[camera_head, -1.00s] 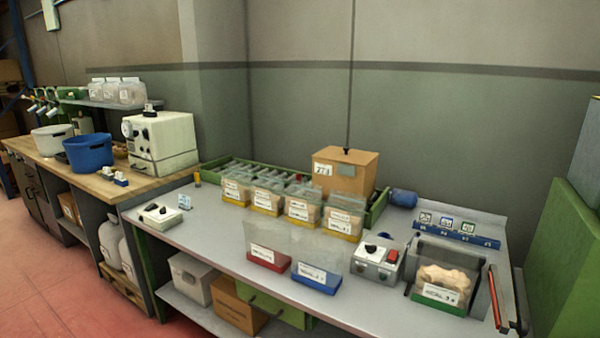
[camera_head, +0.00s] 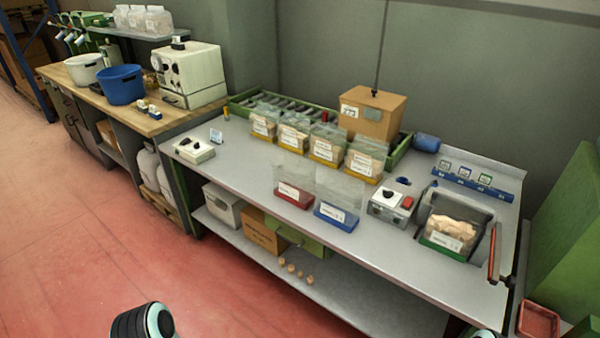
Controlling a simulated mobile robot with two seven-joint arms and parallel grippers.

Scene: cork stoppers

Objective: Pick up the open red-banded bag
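The red-banded bag (camera_head: 294,189) stands upright on the grey bench, near its front edge. It is clear, with a red band and a white label at its base, and I see no stoppers through its wall. A blue-banded bag (camera_head: 337,208) of the same kind stands close on its right. Neither of my grippers is in view; only small parts of my arms show at the bottom edge, well away from the bag.
Several filled yellow-banded bags (camera_head: 326,150) stand behind. A control box (camera_head: 391,204) and a green-banded bag of stoppers (camera_head: 450,234) in a frame are to the right. A few stoppers (camera_head: 291,268) lie on the lower shelf.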

